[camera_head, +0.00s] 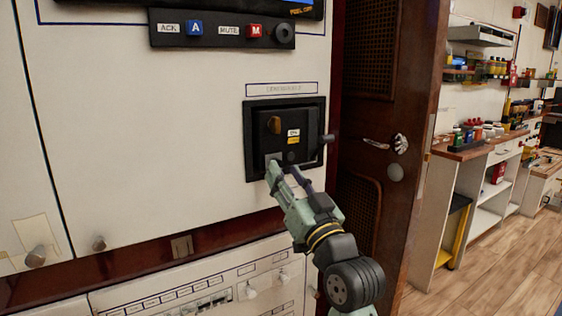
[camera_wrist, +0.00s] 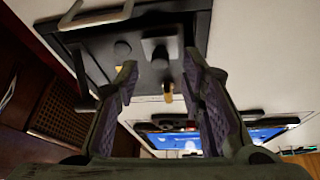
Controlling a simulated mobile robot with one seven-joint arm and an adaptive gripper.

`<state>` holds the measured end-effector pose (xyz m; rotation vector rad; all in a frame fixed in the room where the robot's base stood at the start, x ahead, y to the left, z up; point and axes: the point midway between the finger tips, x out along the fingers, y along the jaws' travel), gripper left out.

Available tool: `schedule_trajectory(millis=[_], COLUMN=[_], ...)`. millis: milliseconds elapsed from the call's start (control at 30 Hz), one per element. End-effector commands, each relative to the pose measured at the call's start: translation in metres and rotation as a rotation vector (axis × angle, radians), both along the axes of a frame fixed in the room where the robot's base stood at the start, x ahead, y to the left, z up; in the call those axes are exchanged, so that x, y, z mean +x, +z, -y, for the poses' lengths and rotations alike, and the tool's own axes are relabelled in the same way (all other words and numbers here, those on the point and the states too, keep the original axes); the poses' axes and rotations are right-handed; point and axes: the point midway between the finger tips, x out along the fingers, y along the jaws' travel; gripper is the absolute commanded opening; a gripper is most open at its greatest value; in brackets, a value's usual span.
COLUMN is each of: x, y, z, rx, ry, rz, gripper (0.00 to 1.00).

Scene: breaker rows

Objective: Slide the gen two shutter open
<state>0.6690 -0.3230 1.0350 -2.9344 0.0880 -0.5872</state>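A black breaker unit (camera_head: 256,148) is set in the white panel, under a small label strip (camera_head: 281,89) too small to read surely. On its face are a brass-coloured piece (camera_head: 274,124), a small yellow tag (camera_head: 293,140) and a dark round button (camera_head: 291,156). A grey square tab (camera_wrist: 158,46) and the round button (camera_wrist: 122,48) show in the wrist view. I cannot tell surely which part is the gen two shutter. My gripper (camera_head: 285,172) is at the unit's lower edge. In the wrist view its fingers (camera_wrist: 163,85) are apart, with nothing clearly held; contact cannot be told.
A black handle (camera_head: 325,140) sticks out at the unit's right side. A control strip with blue and red buttons (camera_head: 222,29) is above. A brown wooden door (camera_head: 385,60) with a metal handle stands close at the right. A lower white panel (camera_head: 215,283) carries knobs.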

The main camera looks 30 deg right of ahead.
Motion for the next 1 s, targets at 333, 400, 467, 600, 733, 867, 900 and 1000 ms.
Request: schedule_trajectory(millis=[333,400,467,600,733,867,900,1000], x=[0.028,0.029,0.028,0.028,0.028,0.028,0.028,0.028], y=[0.011,0.011,0.011,0.011,0.011,0.011,0.011,0.011], z=[0.002,0.002,0.002,0.002,0.002,0.002,0.002,0.003], rx=[0.001,0.0,0.0,0.0,0.0,0.0,0.0,0.0], ry=[0.001,0.001,0.001,0.001,0.001,0.0,0.0,0.0], rz=[0.0,0.0,0.0,0.0,0.0,0.0,0.0,0.0], gripper=[0.36,0.36,0.36,0.33,0.25,0.16,0.13,0.07])
